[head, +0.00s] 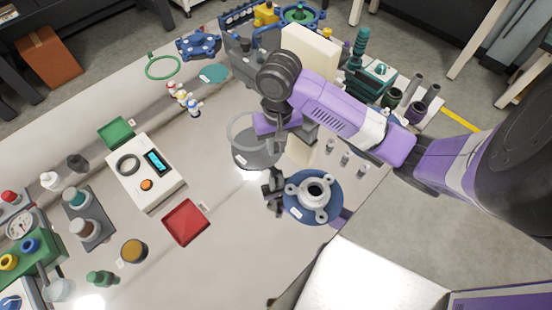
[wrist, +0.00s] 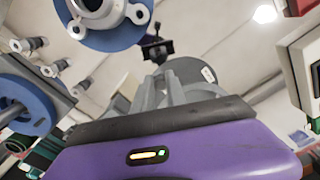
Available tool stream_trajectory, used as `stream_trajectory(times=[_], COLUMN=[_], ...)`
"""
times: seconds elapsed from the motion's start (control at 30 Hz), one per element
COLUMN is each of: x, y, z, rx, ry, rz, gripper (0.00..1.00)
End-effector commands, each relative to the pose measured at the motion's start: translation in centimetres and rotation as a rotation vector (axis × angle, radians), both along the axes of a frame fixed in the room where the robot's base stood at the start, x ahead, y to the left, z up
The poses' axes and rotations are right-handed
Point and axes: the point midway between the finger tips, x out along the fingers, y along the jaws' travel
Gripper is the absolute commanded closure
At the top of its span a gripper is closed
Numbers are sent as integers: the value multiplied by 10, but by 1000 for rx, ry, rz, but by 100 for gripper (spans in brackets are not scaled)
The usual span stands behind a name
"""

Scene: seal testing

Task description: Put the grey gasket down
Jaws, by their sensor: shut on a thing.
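The grey gasket (head: 232,128) is a thin ring that shows in the head view at the left side of my gripper (head: 260,127). My gripper is shut on its rim. The ring appears over a round grey pad (head: 258,158) with a small white label. From this angle I cannot tell whether the ring touches the pad. In the wrist view my gripper's fingers (wrist: 178,92) point toward the grey pad (wrist: 188,70). The fingers hide most of the gasket there.
A blue flange with a metal hub (head: 313,190) stands close in front of the pad. A red tray (head: 186,223) and a white tester (head: 146,180) are to the left. A teal pad (head: 214,74) and green ring (head: 163,67) lie farther back. Bare table lies between pad and tester.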

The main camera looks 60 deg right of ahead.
Motion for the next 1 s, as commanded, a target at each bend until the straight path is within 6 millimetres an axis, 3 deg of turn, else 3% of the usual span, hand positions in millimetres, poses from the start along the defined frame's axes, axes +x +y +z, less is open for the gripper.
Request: stream_trajectory(times=[0.5, 0.93, 0.97, 1.0], x=[0, 0, 0, 0], y=[0, 0, 0, 0], z=[-55, -62, -62, -61], rx=[0, 1, 0, 0], ry=[0, -1, -1, -1], rz=[0, 0, 0, 0], gripper=[100, 100, 82, 74])
